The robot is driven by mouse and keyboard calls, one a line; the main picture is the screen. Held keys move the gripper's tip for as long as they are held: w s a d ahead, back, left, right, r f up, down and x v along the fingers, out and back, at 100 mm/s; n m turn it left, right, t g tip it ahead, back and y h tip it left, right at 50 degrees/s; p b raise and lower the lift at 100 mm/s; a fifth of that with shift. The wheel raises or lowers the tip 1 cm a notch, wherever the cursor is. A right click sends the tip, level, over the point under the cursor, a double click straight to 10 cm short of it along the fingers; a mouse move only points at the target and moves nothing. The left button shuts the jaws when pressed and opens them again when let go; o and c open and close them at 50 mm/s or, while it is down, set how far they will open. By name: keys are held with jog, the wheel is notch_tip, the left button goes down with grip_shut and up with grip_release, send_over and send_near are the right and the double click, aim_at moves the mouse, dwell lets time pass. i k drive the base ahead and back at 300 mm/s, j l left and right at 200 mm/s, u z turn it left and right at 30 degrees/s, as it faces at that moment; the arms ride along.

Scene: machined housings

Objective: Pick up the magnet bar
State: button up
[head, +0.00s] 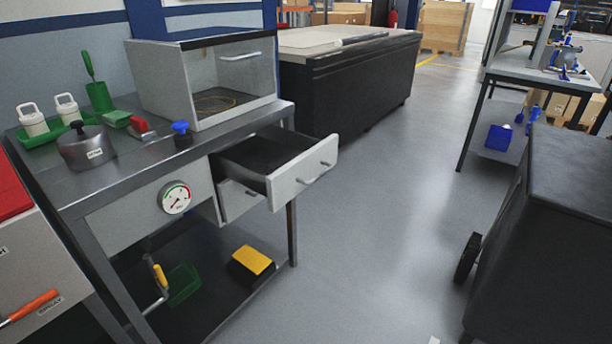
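No object in the head view can be told for certain as the magnet bar. A small red-and-grey piece (140,125) lies on the metal workbench (75,190), left of a blue-knobbed dark piece (181,129); I cannot tell whether it is the bar. My gripper is not in view.
The bench drawer (300,180) stands open into the aisle. A clear-fronted cabinet (205,75), a lidded grey pot (86,147) and a green tray (55,129) with two white canisters crowd the benchtop. A dark wheeled unit (560,220) stands right. The floor (390,220) between is clear.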

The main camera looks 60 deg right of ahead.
aim_at(140, 129)
jog(key=z, duration=1.6)
jog(key=u, duration=2.25)
jog(key=k+l+u, duration=0.55)
jog(key=k, duration=0.4)
jog(key=l, duration=0.1)
